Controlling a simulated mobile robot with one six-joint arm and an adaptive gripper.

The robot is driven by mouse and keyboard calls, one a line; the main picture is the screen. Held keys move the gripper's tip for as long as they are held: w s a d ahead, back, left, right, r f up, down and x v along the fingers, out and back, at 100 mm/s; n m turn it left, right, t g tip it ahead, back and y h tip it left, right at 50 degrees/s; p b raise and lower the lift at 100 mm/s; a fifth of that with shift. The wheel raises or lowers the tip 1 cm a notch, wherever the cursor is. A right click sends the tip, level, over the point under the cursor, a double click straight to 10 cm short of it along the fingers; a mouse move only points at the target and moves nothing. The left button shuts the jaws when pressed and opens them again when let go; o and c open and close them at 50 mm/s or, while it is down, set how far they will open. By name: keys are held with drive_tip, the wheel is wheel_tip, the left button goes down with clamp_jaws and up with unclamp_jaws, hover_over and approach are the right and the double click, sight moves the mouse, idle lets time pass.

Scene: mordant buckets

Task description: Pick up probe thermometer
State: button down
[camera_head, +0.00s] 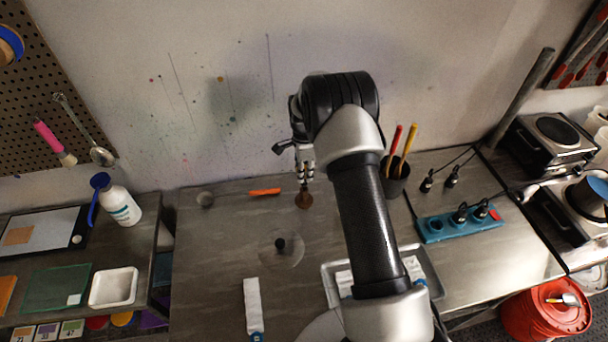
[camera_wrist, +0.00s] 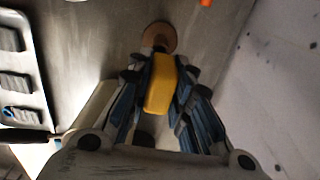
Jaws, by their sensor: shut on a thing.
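My gripper (camera_head: 304,174) is over the back of the grey worktop, near the wall. In the wrist view its fingers (camera_wrist: 161,88) are shut on a yellow block-shaped body (camera_wrist: 161,84), which seems to be the probe thermometer. Its lower part is hidden, and the head view does not show it clearly. A round brown disc (camera_head: 303,200) lies just below the gripper. The disc also shows past the fingertips in the wrist view (camera_wrist: 160,35). I cannot tell whether the thermometer touches it.
An orange stick (camera_head: 264,192) lies left of the gripper. A black cup (camera_head: 396,182) with red and yellow handles stands to the right. A blue power strip (camera_head: 458,224), a metal tray (camera_head: 432,268) and a clear round dish (camera_head: 292,256) are nearer the front.

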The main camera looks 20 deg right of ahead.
wheel_tip(320, 180, up, 20)
drive_tip(key=shift+p, duration=0.45)
idle(0.4)
drive_tip(key=shift+p, duration=0.3)
